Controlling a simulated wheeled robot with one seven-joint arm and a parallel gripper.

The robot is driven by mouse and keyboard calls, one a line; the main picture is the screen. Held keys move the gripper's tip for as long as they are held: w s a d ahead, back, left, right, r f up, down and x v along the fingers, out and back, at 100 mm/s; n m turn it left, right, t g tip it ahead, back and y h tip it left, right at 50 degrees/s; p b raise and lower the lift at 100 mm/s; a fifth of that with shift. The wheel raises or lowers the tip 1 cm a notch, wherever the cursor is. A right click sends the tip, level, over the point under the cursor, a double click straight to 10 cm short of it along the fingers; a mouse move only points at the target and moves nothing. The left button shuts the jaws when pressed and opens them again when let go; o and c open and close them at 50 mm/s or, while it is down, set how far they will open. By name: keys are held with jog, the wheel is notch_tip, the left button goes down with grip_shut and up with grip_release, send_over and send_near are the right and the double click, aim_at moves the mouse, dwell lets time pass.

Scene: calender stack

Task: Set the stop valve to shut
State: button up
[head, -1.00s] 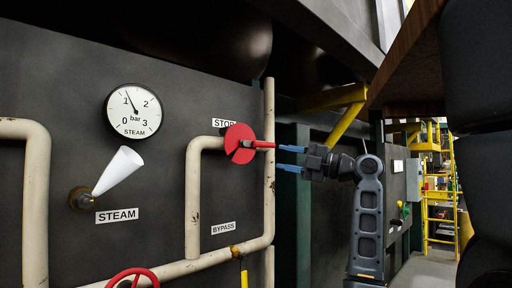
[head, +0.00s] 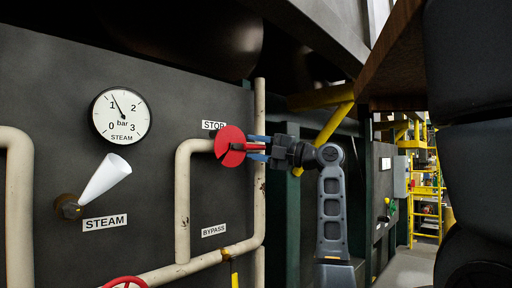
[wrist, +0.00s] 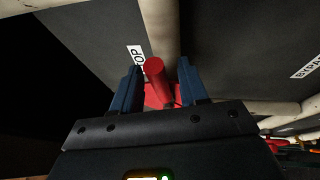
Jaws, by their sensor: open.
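The stop valve (head: 229,146) is a red disc with a dark slot and a red lever on a cream pipe, under a STOP label (head: 214,125). Its red lever (head: 254,147) points right, roughly level. My gripper (head: 258,148) is at the lever, with its blue fingers open, one above and one below it. In the wrist view the red lever (wrist: 155,70) stands between my two spread fingers (wrist: 158,85). I cannot tell whether either finger touches it.
Cream pipes (head: 183,215) run around the valve, with a vertical one (head: 259,210) behind my gripper. A yellow bypass lever (head: 235,275) hangs below.

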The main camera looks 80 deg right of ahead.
grip_shut()
dwell(0.3)
jog(key=shift+f, duration=0.15)
